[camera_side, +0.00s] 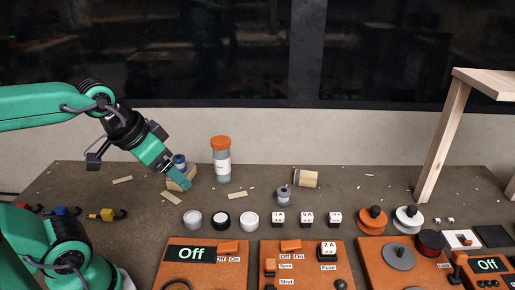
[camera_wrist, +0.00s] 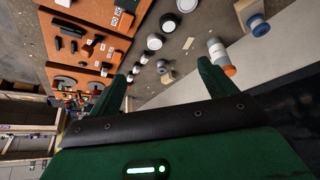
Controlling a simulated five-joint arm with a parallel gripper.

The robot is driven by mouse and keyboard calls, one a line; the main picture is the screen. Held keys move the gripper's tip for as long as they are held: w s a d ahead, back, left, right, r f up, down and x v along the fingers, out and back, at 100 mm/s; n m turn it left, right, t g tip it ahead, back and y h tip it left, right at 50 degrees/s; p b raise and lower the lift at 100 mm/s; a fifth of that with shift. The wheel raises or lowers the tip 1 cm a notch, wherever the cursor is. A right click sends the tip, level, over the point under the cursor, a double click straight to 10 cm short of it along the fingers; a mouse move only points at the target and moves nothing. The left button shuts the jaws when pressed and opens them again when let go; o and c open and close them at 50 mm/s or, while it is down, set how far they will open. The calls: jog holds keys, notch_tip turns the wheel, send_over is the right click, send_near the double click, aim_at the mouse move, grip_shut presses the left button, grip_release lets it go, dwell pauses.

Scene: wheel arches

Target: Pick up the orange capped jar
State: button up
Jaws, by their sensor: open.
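The orange capped jar (camera_side: 221,160) stands upright near the back of the table in the side view. It has a grey body, a white label and an orange cap. It also shows in the wrist view (camera_wrist: 218,52), right of my fingers, with its cap towards me. My gripper (camera_side: 180,184) is left of the jar in the side view, pointing down and right, apart from it. In the wrist view my gripper (camera_wrist: 160,82) shows two green fingers spread apart with nothing held between them.
A wooden block with a blue-topped piece (camera_side: 179,161) sits beside my gripper, partly hidden by it. A pale cylinder (camera_side: 306,179) lies right of the jar, and a small grey jar (camera_side: 284,196) stands in front. Round lids (camera_side: 221,219) and orange panels (camera_side: 205,260) fill the front.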

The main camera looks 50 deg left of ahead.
jog(key=w+a+r+g, duration=0.2)
jog(key=w+a+r, duration=0.1)
jog(key=w, duration=0.5)
jog(key=n+g, duration=0.1)
jog(key=g, duration=0.2)
send_over(220, 150)
jog(key=a, duration=0.1)
jog(key=f, duration=1)
jog(key=shift+w+a+f, duration=0.1)
jog(key=shift+w+f, duration=0.1)
jog(key=shift+w, duration=0.15)
jog(key=shift+w+a+f+g, duration=0.25)
jog(key=shift+a+f+g, duration=0.05)
jog(key=shift+a+f, duration=0.15)
jog(key=shift+w+d+f, duration=0.1)
jog(key=shift+d+f, duration=0.05)
jog(key=shift+f, duration=3.75)
jog(key=c, duration=1.4)
jog(key=shift+r, duration=0.1)
